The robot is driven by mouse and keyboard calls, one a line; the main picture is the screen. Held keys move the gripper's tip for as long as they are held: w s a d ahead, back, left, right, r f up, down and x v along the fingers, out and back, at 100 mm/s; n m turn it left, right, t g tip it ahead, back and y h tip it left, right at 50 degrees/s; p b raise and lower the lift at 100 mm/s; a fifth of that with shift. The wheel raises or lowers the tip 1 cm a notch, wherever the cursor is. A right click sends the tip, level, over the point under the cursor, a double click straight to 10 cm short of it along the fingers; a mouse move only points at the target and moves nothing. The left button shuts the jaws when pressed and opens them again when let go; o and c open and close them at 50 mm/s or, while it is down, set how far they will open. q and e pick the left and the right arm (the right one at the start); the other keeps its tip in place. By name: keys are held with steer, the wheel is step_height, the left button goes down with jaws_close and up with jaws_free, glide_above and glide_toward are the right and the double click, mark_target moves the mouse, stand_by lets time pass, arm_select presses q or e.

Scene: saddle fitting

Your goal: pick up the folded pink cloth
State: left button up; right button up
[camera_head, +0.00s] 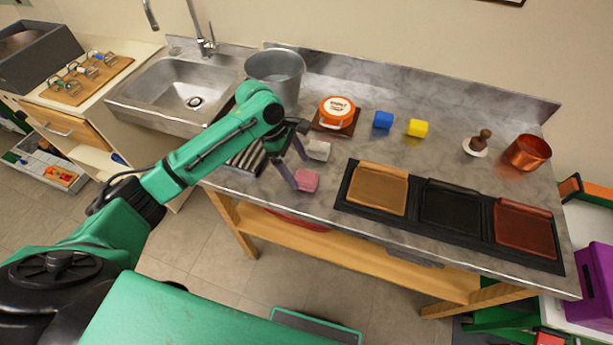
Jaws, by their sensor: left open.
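The folded pink cloth (307,180) lies on the grey metal worktop (335,225) near its front edge. My left arm comes in from the left, and my left gripper (297,174) hangs over the worktop with its fingers pointing down. The gripper is open. One fingertip is right at the left edge of the pink cloth, and the other is close to the white folded cloth (319,150) just behind. I cannot tell whether either finger touches a cloth. My right gripper is not in view.
A black tray (341,200) with brown, black and reddish panels lies to the right. Behind stand a metal bucket (276,72), an orange-and-white pot (337,111), a blue block (383,120), a yellow block (417,128) and a copper pot (526,153).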

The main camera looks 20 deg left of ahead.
mark_target(303, 175)
arm_select(q)
steer(key=x, duration=0.3)
steer(key=shift+d, duration=0.15)
steer(key=shift+s+d+f, duration=0.15)
steer(key=shift+f, duration=0.1)
steer(key=c, duration=1.5)
steer(key=shift+o, duration=0.2)
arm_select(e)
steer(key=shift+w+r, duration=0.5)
arm_select(q)
steer(key=shift+r, duration=0.1)
step_height(303, 175, up, 20)
steer(key=shift+b, duration=0.45)
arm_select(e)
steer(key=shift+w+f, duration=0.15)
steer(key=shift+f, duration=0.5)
